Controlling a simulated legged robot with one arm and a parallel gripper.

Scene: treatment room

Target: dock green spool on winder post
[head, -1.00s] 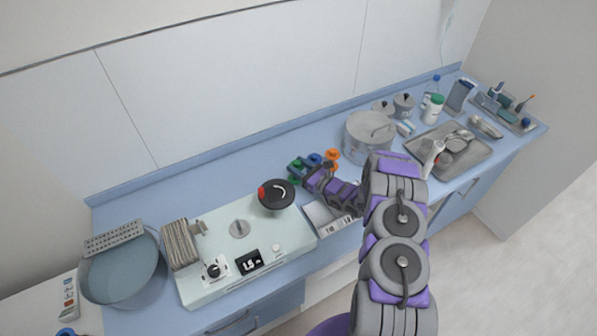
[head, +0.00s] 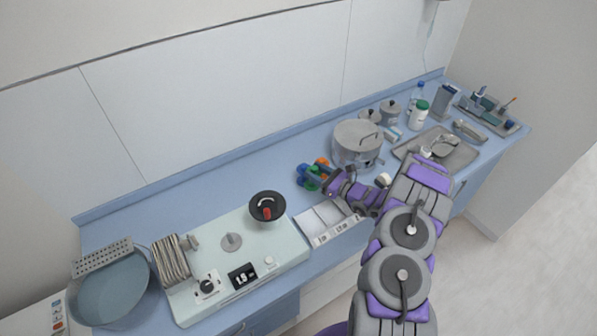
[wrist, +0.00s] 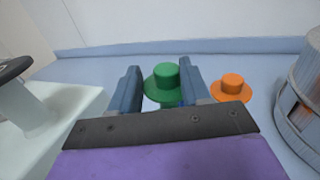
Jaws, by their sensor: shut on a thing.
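The green spool (wrist: 166,82) is flanged, with a round top, and sits between the two blue-grey fingers of my gripper (wrist: 163,88) in the wrist view. My gripper is shut on it. In the head view the green spool (head: 313,184) shows small at the tip of my gripper (head: 316,180), low by the counter. The pale green winder (head: 240,262) stands to the left, with a short metal post on a round plate (head: 231,242) on its top and a black disc with a red knob (head: 267,206) at its back right. The spool's underside is hidden.
An orange spool (wrist: 231,86) stands just right of my gripper. A steel pot (head: 357,143) is close behind it on the right. A metal tray (head: 452,157) lies farther right. The back counter strip is clear.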

